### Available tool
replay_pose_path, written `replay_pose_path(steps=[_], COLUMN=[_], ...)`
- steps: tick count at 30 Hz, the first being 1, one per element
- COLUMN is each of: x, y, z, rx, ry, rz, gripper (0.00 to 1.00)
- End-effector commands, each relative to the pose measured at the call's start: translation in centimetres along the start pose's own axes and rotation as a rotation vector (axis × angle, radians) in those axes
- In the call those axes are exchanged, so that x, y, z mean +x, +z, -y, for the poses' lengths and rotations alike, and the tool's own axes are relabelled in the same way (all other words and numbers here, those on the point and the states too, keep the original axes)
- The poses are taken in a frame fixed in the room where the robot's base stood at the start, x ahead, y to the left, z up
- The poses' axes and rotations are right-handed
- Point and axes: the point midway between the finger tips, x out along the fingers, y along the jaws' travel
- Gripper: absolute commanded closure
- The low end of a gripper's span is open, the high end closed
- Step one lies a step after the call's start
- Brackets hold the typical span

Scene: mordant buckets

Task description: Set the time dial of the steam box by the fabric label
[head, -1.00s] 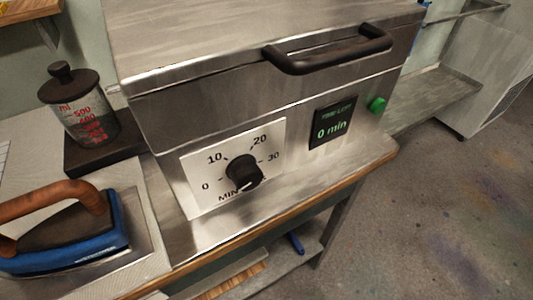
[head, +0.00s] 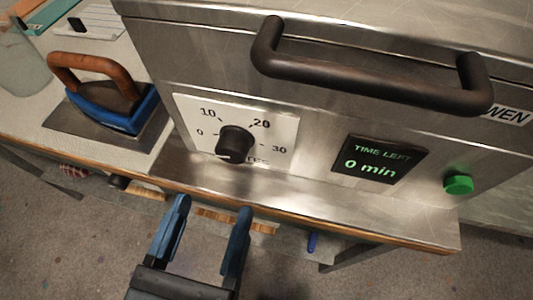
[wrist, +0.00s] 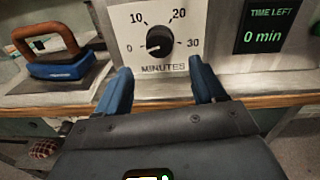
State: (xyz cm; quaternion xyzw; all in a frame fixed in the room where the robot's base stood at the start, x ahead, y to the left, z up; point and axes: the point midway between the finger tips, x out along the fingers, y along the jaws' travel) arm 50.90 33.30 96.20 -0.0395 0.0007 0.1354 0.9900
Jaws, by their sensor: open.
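The steam box (head: 330,60) is a brushed metal case with a dark handle on its lid. Its time dial (head: 236,142) is a black knob on a white plate marked 0, 10, 20, 30 and MINUTES; it also shows in the wrist view (wrist: 159,40). A pale mark on the knob sits at its lower left, on the 0 side. The display (head: 379,160) reads TIME LEFT 0 min. My gripper (head: 212,206) has blue fingers, open and empty, in front of and below the dial. In the wrist view my gripper (wrist: 160,68) straddles the dial's line, apart from it. I cannot make out a fabric label.
A blue iron with a brown handle (head: 110,95) stands on a plate left of the box. A green button (head: 458,184) is right of the display. The wooden table edge (head: 330,232) runs below the box front. A shelf underneath holds several items.

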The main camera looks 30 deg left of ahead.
Motion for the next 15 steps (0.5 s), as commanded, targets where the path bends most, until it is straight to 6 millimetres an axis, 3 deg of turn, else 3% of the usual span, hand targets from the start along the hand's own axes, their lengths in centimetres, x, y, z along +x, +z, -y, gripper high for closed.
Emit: replay_pose_path(steps=[5, 15], x=[0.7, 5.8], y=[0.6, 0.7], z=[-0.4, -0.3], rx=[-0.029, -0.025], ry=[-0.008, -0.009], rz=[0.014, 0.012], gripper=[0.31, 0.31])
